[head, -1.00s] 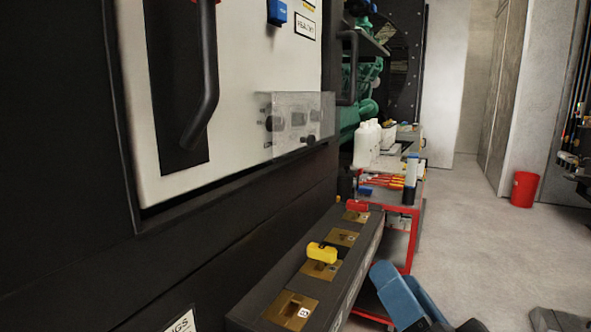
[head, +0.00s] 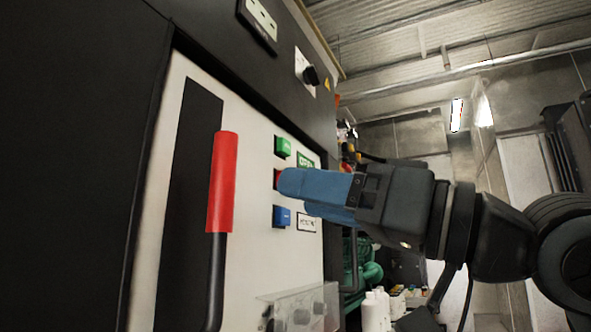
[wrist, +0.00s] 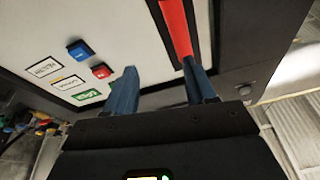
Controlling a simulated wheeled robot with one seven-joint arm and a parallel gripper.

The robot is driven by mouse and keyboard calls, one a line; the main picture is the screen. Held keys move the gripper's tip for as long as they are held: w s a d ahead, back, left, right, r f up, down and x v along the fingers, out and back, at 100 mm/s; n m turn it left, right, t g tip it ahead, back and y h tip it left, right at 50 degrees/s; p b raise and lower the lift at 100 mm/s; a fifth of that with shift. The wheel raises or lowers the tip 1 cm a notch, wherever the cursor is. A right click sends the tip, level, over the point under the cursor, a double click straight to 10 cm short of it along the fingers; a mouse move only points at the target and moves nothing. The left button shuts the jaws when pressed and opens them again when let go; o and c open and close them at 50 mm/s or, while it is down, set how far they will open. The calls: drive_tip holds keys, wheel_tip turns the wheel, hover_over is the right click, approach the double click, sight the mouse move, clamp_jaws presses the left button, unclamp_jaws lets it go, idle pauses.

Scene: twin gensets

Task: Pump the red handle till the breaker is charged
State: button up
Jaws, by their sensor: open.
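The red handle (head: 222,182) is a red grip on a black lever, upright in front of a dark slot in the pale breaker panel (head: 258,105). My gripper (head: 302,192) is open, its blue fingers to the right of the handle in the head view, over the button column. In the wrist view, the red grip (wrist: 176,28) runs down to the right finger of my gripper (wrist: 160,82); I cannot tell whether they touch. Beside the slot are a green button (head: 283,147), a partly hidden red button (head: 277,180) and a blue button (head: 282,216). The white label (head: 308,223) is too small to read.
A clear box (head: 300,308) juts from the panel's lower part. A black knob (head: 311,76) sits on the dark cabinet above. White bottles (head: 375,308) and green machinery (head: 368,270) are beyond, low down. Open room lies right of the panel.

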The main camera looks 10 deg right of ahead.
sight(232, 180)
drive_tip(key=w+a, duration=0.1)
drive_tip(key=a, duration=0.2)
drive_tip(key=w+a+r+n+g+h, duration=0.1)
drive_tip(key=a, duration=0.2)
drive_tip(key=w+a+r+n+g+h, duration=0.1)
drive_tip(key=a, duration=0.3)
drive_tip(key=shift+w, duration=0.25)
